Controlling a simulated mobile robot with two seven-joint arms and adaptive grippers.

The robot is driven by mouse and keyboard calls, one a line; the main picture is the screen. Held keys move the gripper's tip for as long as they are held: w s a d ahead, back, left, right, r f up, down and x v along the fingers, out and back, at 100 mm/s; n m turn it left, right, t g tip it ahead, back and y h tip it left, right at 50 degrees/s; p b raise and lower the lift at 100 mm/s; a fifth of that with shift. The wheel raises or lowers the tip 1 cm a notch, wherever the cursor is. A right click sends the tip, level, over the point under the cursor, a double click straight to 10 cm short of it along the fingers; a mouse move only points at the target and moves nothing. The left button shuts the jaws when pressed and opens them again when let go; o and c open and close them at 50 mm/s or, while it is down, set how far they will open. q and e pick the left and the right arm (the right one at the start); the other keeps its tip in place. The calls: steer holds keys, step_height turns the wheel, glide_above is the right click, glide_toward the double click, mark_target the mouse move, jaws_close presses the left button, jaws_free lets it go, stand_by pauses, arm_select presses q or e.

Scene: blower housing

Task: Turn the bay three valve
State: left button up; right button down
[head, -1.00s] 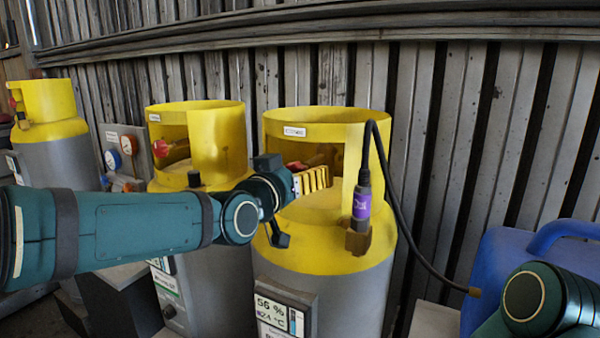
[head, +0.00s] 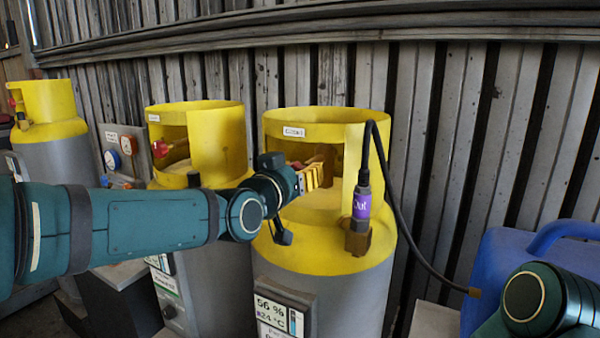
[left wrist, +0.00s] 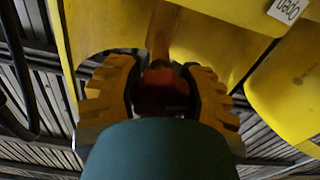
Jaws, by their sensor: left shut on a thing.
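The nearest cylinder with a yellow collar (head: 345,245) stands at the middle of the head view. Its valve has a red handle (left wrist: 165,90), seen in the left wrist view between the fingers, with a brownish stem (left wrist: 161,35) beyond it. My left gripper (head: 315,176) reaches into the collar's opening from the left and is shut on the red handle. Its yellow ribbed fingers also show in the left wrist view (left wrist: 163,92), one on each side of the handle. In the head view the fingers mostly hide the handle. My right arm shows at lower right; its gripper is out of frame.
A second yellow-collared cylinder (head: 215,145) with a red knob (head: 171,152) stands to the left, and another (head: 48,105) farther left. A black hose (head: 395,200) hangs from the purple-labelled fitting (head: 362,204). A blue container (head: 510,262) stands at right.

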arm_select(q)
steer(key=shift+f+m, duration=0.25)
steer(key=shift+m, duration=0.15)
steer(key=m, duration=0.3)
steer(key=shift+m+b, duration=0.3)
steer(key=m, duration=1.1)
steer(key=shift+m, duration=0.3)
steer(key=m+p, duration=0.1)
steer(key=m, duration=0.4)
steer(key=shift+m, duration=0.4)
steer(key=o, duration=1.3)
steer(key=shift+a+r, duration=0.1)
